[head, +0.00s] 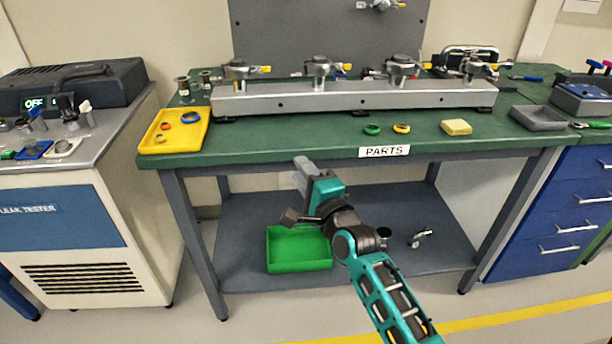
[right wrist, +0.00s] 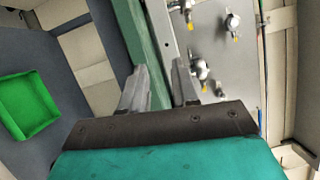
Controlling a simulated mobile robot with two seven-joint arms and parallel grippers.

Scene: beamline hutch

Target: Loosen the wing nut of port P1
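A long grey metal bar (head: 350,101) lies along the green bench and carries several ports. Each port has a metal clamp fitting with a yellow-tipped part, such as the leftmost fitting (head: 236,69), the second (head: 319,68), the third (head: 402,67) and the rightmost (head: 474,68). I can read no port labels, so I cannot tell which is P1. My right gripper (head: 302,174) is in front of the bench's front edge, below the bar, and touches nothing. In the right wrist view its two fingers (right wrist: 159,85) are apart with nothing between them. My left gripper is not in view.
A yellow tray (head: 174,146) with rings stands at the bench's left. Coloured rings (head: 401,129), a yellow block (head: 456,127) and a grey tray (head: 538,118) lie in front of the bar. A green bin (head: 298,264) is on the lower shelf. The leak tester (head: 75,210) stands left.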

